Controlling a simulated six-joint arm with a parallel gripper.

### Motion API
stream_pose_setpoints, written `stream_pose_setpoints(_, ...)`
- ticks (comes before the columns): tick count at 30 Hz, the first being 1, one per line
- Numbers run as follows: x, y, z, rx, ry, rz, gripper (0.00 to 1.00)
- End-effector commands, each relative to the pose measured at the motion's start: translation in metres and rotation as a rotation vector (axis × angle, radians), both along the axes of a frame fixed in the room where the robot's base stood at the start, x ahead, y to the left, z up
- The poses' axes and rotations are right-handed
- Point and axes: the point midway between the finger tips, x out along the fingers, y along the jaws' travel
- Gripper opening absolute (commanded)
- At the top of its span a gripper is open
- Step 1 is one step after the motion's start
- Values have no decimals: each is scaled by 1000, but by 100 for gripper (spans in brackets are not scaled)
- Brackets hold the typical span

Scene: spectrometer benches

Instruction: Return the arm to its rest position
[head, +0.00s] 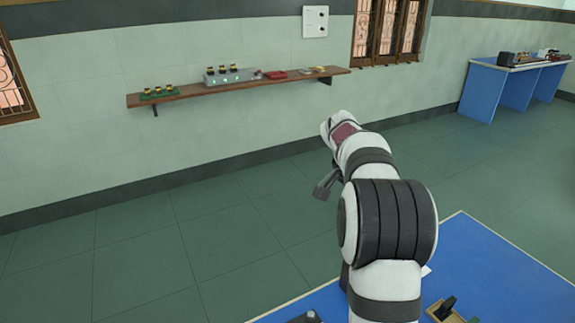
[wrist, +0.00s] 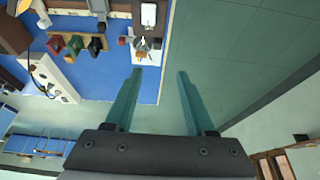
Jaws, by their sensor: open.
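My arm rises at the right of centre in the head view, over the near edge of a blue-topped bench (head: 480,255). Its end is bent to the left, above the floor. My gripper (wrist: 160,74) shows in the wrist view with its two teal fingers apart and nothing between them.
A wooden wall shelf (head: 240,88) carries a grey box with lights (head: 230,76), a green board (head: 158,93) and a red item (head: 275,74). A blue bench (head: 510,75) stands far right. The floor (head: 190,240) between is clear. The wrist view shows apparatus on a blue top (wrist: 100,78).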

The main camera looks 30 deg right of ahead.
Motion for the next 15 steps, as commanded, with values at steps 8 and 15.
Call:
stream_pose_setpoints(8,-61,175,23,200,66,424,55)
stream_pose_setpoints(15,-207,327,-10,435,133,936,55)
